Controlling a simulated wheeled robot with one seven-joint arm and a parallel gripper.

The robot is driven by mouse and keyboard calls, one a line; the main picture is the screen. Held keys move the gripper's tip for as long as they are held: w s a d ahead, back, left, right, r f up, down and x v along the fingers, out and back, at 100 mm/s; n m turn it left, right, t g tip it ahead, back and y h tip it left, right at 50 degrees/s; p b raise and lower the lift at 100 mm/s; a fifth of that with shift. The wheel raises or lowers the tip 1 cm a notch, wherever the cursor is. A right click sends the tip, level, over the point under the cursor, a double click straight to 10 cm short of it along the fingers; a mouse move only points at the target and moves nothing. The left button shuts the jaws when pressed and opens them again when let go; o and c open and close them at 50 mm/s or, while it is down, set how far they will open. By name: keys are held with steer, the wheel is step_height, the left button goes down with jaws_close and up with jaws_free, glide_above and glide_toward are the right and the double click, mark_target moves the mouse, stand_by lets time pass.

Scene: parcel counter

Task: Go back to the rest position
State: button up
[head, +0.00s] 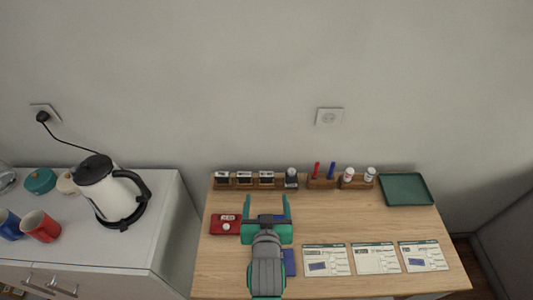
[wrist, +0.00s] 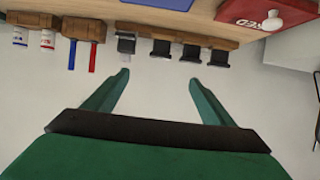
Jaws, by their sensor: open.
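My gripper (head: 267,203) is over the wooden counter (head: 395,222) in the head view, its two green fingers spread apart and pointing toward the back wall. Nothing is between the fingers. In the wrist view my gripper (wrist: 160,80) is also open and empty, with the grey wall behind the gap. A red device (head: 225,225) lies just left of the gripper; it also shows in the wrist view (wrist: 262,12). A blue item (head: 289,262) lies right of my wrist, partly hidden by it.
Along the back edge stand several dark stamps (head: 244,178), a red pen (head: 316,170), a blue pen (head: 332,170) and two small bottles (head: 348,175). A green tray (head: 405,189) is back right. Form cards (head: 376,258) lie front right. A kettle (head: 112,190) stands on the left cabinet.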

steer(key=s+f, duration=0.1)
steer(key=s, duration=0.1)
steer(key=s+f, duration=0.4)
steer(key=s, duration=0.1)
steer(key=shift+s, duration=0.1)
steer(key=shift+t, duration=0.4)
steer(key=s+f, duration=0.1)
steer(key=s, duration=0.5)
steer(key=s+f, duration=0.1)
steer(key=s, duration=0.2)
steer(key=shift+s+d+f, duration=0.1)
steer(key=shift+f, duration=0.2)
steer(key=s+r+t, duration=0.1)
steer(key=s+r, duration=0.2)
steer(key=s, duration=1.3)
